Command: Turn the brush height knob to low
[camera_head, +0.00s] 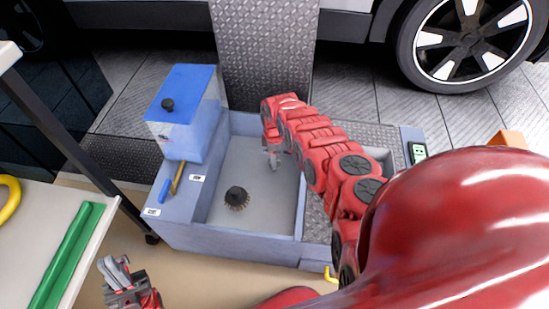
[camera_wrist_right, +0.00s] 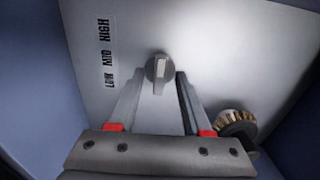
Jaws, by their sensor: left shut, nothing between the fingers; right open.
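The brush height knob (camera_wrist_right: 158,68) is a small round grey knob with a paler bar across it, on a grey panel in the right wrist view. A label (camera_wrist_right: 107,55) to its left reads LOW, MID and HIGH from bottom to top. The bar runs nearly up and down in the picture; I cannot tell which setting it marks. My right gripper (camera_wrist_right: 159,76) is open, its fingertips on either side of the knob, with gaps showing. In the head view the right gripper (camera_head: 273,160) reaches into the basin, and the knob cannot be made out. My left gripper (camera_head: 118,272) is shut and empty at lower left.
A round brush (camera_head: 236,198) sits in the grey basin (camera_head: 255,165), and its bristles (camera_wrist_right: 236,118) show right of the gripper. A blue tank (camera_head: 185,93) stands at the basin's left. A table (camera_head: 30,220) with a green part is at far left.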

